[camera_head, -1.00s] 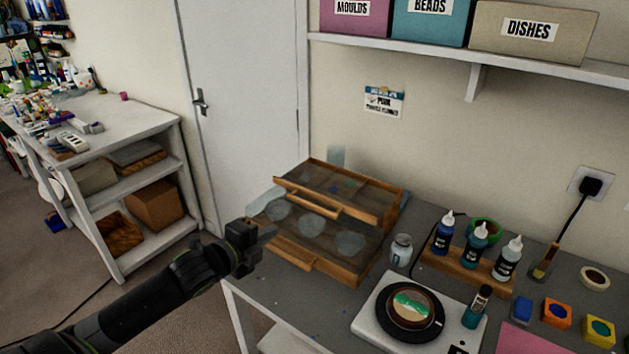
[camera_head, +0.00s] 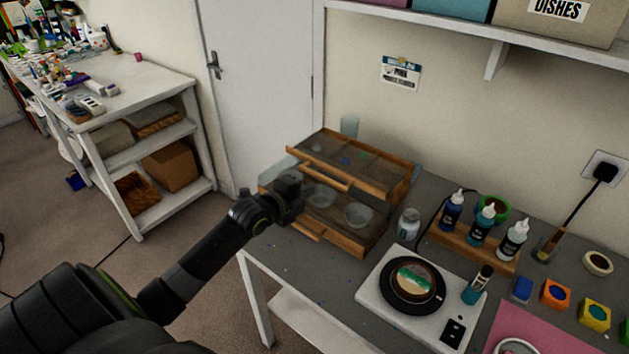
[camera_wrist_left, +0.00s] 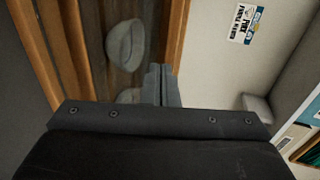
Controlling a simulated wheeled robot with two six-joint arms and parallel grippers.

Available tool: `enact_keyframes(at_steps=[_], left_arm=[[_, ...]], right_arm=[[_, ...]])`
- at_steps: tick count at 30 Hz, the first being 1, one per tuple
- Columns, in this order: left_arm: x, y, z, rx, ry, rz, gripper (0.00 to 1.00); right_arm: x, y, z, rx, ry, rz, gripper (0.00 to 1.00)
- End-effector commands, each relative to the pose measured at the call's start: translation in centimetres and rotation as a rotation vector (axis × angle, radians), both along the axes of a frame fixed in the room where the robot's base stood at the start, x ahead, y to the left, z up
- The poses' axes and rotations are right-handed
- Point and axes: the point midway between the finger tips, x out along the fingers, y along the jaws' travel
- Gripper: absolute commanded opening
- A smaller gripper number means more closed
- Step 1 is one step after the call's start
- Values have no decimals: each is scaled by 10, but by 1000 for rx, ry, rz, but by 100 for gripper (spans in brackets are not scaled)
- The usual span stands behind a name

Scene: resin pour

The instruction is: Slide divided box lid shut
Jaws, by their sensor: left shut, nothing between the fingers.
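The wooden divided box (camera_head: 375,248) stands at the back left of the grey worktop, with clear round cups (camera_head: 358,215) in its lower, nearer part. A raised wooden-framed section (camera_head: 405,188) with dividers and a front strip sits at its back; I cannot tell which part is the lid. My left gripper (camera_head: 292,187) is shut and empty, at the left side of the box near the cups, covering part of it. In the left wrist view the shut fingertips (camera_wrist_left: 163,85) appear beside a cup (camera_wrist_left: 125,42) and a wooden edge (camera_wrist_left: 178,30). Contact is unclear. My right gripper is out of view.
A glass jar (camera_head: 408,224) stands right of the box. A white scale (camera_head: 372,293) with a round mould is in front, and a wooden rack (camera_head: 490,252) holds bottles. A shelf (camera_head: 440,22) hangs above. A white door is behind left.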

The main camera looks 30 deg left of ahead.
Motion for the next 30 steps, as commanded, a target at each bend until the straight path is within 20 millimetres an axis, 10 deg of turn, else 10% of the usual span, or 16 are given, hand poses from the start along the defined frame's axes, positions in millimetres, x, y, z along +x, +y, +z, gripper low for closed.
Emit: enact_keyframes(at_steps=[22, 30], left_arm=[[34, -2, 1, 2, -1, -1, 0], [53, -4, -4, 1, -5, -2, 0]], right_arm=[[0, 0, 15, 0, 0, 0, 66], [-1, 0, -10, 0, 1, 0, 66]])
